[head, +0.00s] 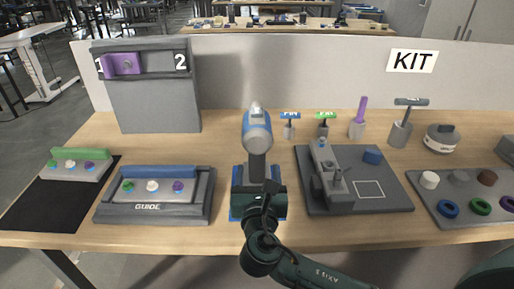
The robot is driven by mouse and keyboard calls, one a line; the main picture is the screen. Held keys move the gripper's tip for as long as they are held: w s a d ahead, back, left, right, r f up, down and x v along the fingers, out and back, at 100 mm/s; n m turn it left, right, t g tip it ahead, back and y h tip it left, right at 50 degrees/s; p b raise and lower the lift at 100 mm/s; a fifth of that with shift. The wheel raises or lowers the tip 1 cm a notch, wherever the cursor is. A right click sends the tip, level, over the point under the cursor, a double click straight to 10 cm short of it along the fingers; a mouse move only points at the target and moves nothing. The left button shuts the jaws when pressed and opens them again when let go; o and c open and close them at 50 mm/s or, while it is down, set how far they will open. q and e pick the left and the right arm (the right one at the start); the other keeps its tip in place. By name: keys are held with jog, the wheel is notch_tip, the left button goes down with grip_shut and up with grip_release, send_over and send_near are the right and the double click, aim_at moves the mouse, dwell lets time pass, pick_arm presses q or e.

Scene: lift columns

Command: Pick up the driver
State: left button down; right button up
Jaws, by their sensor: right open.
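The driver (257,132) stands upright near the middle of the table, with a blue and grey body on top and a grey handle below. A blue holder or base (238,178) shows at its foot, partly hidden. My right gripper (259,187) is open, low in front of the driver's handle, with its arm coming in from the lower right. It covers the lower handle and much of the blue base. I cannot tell whether the fingers touch the handle. My left gripper is not in view.
A grey fixture board (391,200) lies close on the right and a GUIDE tray (203,211) on the left. Small tools, including a T-handled one (401,130), stand behind on the right. A parts tray (459,189) is at far right. A grey panel (155,107) stands back left.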

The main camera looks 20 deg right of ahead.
jog(key=shift+x, duration=3.45)
jog(key=shift+a, duration=0.1)
jog(key=shift+c, duration=0.5)
grip_shut()
jog(key=shift+r, duration=0.25)
